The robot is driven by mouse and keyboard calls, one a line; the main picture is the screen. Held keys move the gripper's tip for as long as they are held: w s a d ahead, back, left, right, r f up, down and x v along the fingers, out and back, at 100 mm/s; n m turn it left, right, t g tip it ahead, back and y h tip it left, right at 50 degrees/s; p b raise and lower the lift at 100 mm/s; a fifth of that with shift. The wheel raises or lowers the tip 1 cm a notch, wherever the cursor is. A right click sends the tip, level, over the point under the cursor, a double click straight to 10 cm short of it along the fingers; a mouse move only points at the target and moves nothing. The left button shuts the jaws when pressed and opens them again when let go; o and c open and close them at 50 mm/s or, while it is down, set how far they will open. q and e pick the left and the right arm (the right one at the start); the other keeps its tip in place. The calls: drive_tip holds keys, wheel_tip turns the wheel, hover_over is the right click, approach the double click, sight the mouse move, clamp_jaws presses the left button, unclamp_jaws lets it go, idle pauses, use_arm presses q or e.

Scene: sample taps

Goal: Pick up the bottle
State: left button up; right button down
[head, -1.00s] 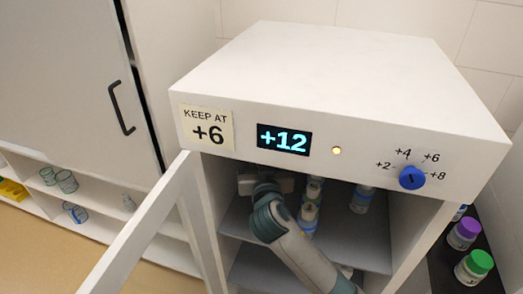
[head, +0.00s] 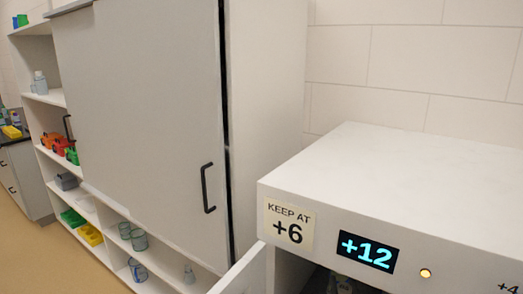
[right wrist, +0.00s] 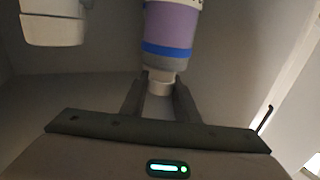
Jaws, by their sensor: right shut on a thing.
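In the right wrist view, a bottle (right wrist: 169,30) with a purple label and a blue band points its narrow pale end toward my right gripper (right wrist: 161,82). The two dark fingers are shut on this narrow end, one on each side. The bottle's far end is cut off by the top of the picture. My left gripper is in neither view.
The white cabinet (head: 420,165) has a "+12" display (head: 368,252) and a "KEEP AT +6" label (head: 288,223). Its door (head: 243,272) stands open. Another pale container (right wrist: 52,28) is at the wrist view's upper left. A shelf unit with a grey sliding door (head: 150,120) stands left.

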drive_tip(key=s+n+y, duration=0.1)
drive_tip(key=s+y, duration=0.1)
drive_tip(key=s, duration=1.1)
drive_tip(key=shift+s+d+f+n, duration=0.3)
drive_tip(key=shift+s+d+f, duration=0.05)
drive_tip(key=shift+f, duration=0.1)
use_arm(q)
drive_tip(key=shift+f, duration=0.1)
